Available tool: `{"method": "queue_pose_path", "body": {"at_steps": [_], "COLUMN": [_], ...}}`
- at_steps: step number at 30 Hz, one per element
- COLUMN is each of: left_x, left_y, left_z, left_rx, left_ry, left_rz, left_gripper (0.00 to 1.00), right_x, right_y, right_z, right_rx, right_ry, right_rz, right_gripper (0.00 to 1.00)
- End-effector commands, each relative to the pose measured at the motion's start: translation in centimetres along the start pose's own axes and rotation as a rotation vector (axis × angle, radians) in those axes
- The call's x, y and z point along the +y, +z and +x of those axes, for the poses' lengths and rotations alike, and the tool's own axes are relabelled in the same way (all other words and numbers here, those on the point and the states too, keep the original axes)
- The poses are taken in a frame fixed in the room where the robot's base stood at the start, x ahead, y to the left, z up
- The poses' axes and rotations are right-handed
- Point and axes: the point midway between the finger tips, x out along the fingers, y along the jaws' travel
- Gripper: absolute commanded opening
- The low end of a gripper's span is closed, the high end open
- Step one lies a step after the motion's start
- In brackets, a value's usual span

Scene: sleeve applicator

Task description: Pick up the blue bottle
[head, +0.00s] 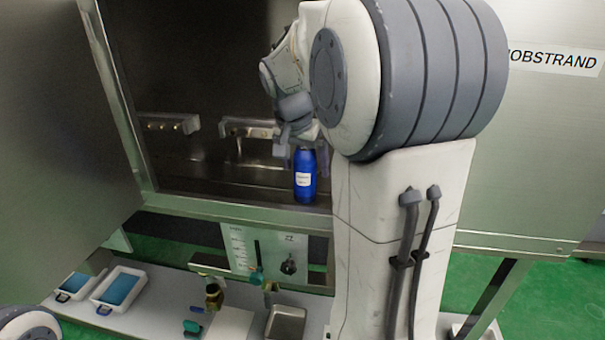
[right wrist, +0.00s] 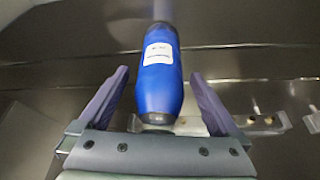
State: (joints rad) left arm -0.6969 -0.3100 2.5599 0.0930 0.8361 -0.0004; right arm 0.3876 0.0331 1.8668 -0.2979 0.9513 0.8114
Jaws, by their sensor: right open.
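The blue bottle (head: 305,176) stands upright on the floor of the metal cabinet in the head view. It has a white label and a dark top. My right gripper (head: 300,158) is at the bottle's upper part, with its fingers on either side. In the right wrist view the bottle (right wrist: 158,75) lies between the two open fingers of my right gripper (right wrist: 160,95), with a gap on both sides. My left gripper does not show; only a bit of my left arm is at the lower left corner of the head view.
Metal brackets with small fittings (head: 168,124) sit on the cabinet's back wall. The cabinet's front edge (head: 230,211) runs below the bottle. Blue-filled trays (head: 120,288), a metal pan (head: 286,322) and valves (head: 213,295) are on the lower shelf.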

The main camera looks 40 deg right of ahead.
Motion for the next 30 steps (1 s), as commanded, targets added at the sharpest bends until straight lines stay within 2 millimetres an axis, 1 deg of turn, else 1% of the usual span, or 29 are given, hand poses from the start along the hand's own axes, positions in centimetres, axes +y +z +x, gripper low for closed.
{"method": "queue_pose_path", "body": {"at_steps": [2,8,9,11,12,14,15,16,25,30], "left_x": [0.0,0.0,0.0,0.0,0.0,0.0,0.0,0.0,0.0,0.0], "left_y": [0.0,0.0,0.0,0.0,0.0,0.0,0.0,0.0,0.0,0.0], "left_z": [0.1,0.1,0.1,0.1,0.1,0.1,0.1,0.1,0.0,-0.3], "left_rx": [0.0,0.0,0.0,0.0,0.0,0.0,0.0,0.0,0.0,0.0], "left_ry": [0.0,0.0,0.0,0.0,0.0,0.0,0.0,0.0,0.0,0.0], "left_rz": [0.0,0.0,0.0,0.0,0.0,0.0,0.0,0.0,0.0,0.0], "left_gripper": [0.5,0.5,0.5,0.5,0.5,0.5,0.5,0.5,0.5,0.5], "right_x": [0.0,0.0,0.0,0.0,0.0,0.0,0.0,0.0,0.0,-0.1], "right_y": [0.0,0.0,0.0,0.0,0.0,0.0,0.0,0.0,-0.1,-0.6], "right_z": [0.4,0.3,0.3,0.3,0.3,0.3,0.3,0.3,0.1,-0.9], "right_rx": [0.0,0.001,0.001,0.001,0.001,0.001,0.001,0.001,0.003,0.005], "right_ry": [0.0,-0.001,-0.001,-0.001,-0.001,-0.001,-0.001,-0.001,-0.002,-0.003], "right_rz": [0.0,0.0,0.0,0.0,-0.001,-0.001,-0.001,-0.001,0.0,0.0], "right_gripper": [0.99,0.99,0.83,0.6,0.45,0.22,0.07,0.0,0.0,0.0]}}
